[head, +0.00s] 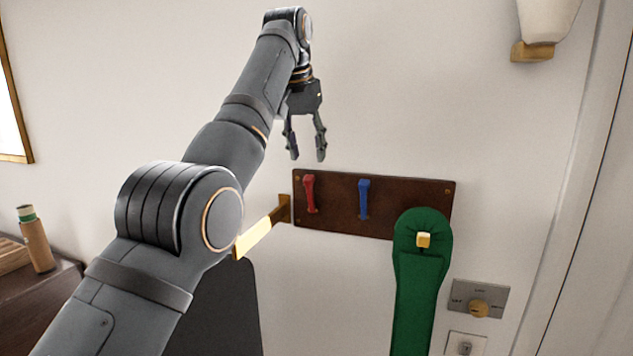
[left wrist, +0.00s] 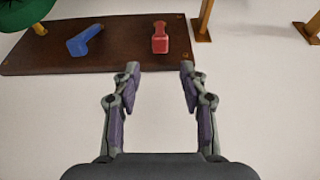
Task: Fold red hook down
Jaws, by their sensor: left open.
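The red hook (head: 310,193) is on the left part of a dark brown wooden board (head: 336,213) on the wall. In the left wrist view the red hook (left wrist: 160,40) lies just beyond and between my fingertips. A blue hook (head: 364,198) is on the board to its right; it also shows in the left wrist view (left wrist: 84,41). My left gripper (head: 307,158) points down above the red hook, open and empty, with fingers apart and not touching the hook. The left wrist view shows both fingers (left wrist: 160,68) spread. My right gripper is not in view.
A green cloth item (head: 418,285) hangs from a gold knob (head: 423,240) at the board's right. A brass bar (head: 258,236) sticks out left of the board. A wall plate with a knob (head: 479,307) and a wall lamp (head: 540,25) are at the right.

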